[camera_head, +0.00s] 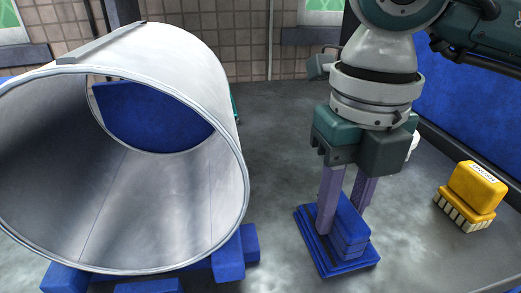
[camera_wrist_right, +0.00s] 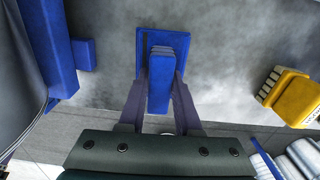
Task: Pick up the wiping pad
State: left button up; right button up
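The wiping pad is most likely the blue piece with a flat rectangular base (camera_head: 313,245) and an upright blue block on top; its base also shows in the wrist view (camera_wrist_right: 182,40). It rests on the grey surface. My right gripper (camera_head: 343,212) points down over it. Its two purple fingers stand on either side of the block (camera_wrist_right: 159,85), very close to it; I cannot tell whether both touch it. The lower fingers are partly hidden by the block in the head view. My left gripper is not in view.
A yellow brush-like block (camera_head: 476,192) with pale bristles and a label stands to the right; the wrist view shows it too (camera_wrist_right: 292,98). A large open grey shell (camera_head: 190,80) lies on blue supports (camera_head: 235,258) at left. Grey surface between them is clear.

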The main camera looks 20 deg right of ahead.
aim_at(343, 204)
grip_shut()
jog(key=shift+r, duration=0.1)
notch_tip(343, 204, up, 20)
jog(key=p, duration=0.4)
